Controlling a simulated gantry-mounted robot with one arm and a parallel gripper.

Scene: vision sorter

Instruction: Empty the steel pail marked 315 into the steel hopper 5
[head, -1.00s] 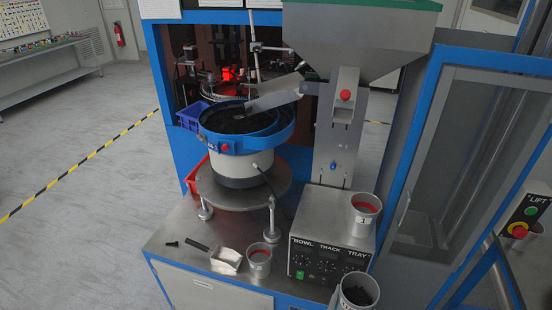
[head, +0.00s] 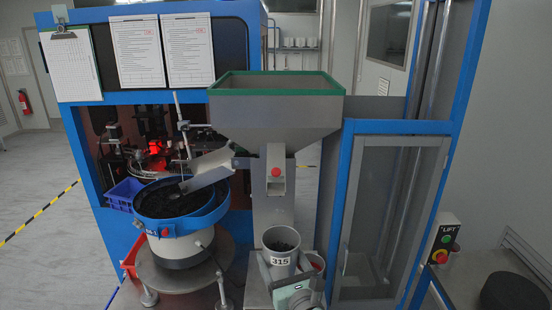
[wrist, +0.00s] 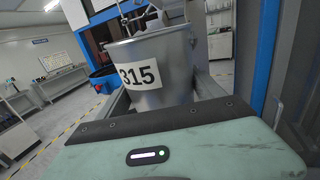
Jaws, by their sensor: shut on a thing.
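The steel pail marked 315 (head: 281,262) is upright in the head view, below the hopper, with dark small parts inside. My gripper (head: 287,272) is shut on the pail, its jaws at the pail's sides. In the wrist view the pail (wrist: 165,72) fills the middle, its 315 label facing me, between the two jaws (wrist: 165,98). The steel hopper (head: 275,108) with a green rim stands above and behind the pail. I see its front wall and rim; its inside is mostly hidden, and no number 5 is readable.
A blue bowl feeder (head: 180,208) with dark parts stands left of the hopper column. A blue-framed glass door (head: 388,215) is on the right, with a LIFT button box (head: 445,240) beyond.

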